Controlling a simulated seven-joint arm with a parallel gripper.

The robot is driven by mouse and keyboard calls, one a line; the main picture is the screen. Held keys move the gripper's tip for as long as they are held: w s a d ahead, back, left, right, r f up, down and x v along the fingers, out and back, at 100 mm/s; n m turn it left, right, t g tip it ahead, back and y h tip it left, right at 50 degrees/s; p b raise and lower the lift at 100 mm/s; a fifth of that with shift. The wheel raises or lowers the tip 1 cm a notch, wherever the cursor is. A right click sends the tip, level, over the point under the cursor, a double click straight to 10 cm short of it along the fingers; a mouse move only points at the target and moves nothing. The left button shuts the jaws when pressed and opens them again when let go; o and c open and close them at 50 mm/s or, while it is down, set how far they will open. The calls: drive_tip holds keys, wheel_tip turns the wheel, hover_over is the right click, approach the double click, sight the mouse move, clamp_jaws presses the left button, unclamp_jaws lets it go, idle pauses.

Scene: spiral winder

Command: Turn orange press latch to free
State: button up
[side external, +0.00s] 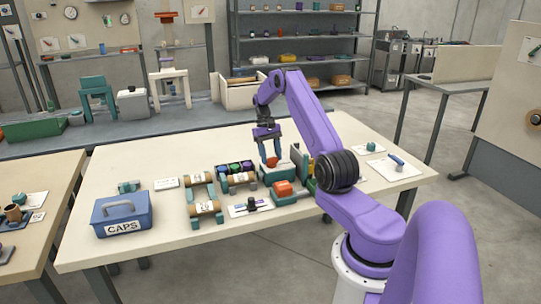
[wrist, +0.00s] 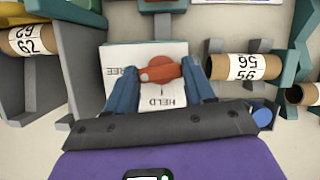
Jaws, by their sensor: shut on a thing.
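The orange press latch (wrist: 160,71) sits on a white plate (wrist: 110,50) printed FREE at the left and HELD toward my gripper, both upside down in the wrist view. The latch has a round hub and a short bar lying roughly crosswise, its left end toward the FREE side. My gripper (wrist: 159,75) is shut on the latch, one blue finger at each end of the bar. In the side view my gripper (side external: 270,153) points down at the press, where a little of the orange latch (side external: 271,162) shows between the fingers.
Cardboard tubes with number labels lie in holders at left (wrist: 35,40) and right (wrist: 246,67) of the plate.

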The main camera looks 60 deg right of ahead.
drive_tip(key=shift+m, duration=0.7)
drive_tip(key=shift+y, duration=0.3)
drive_tip(key=o, duration=1)
drive_tip(key=shift+o, duration=0.2)
drive_tip(key=shift+t, duration=0.3)
drive_tip(key=v, duration=1.2)
drive_tip(key=shift+a, duration=0.1)
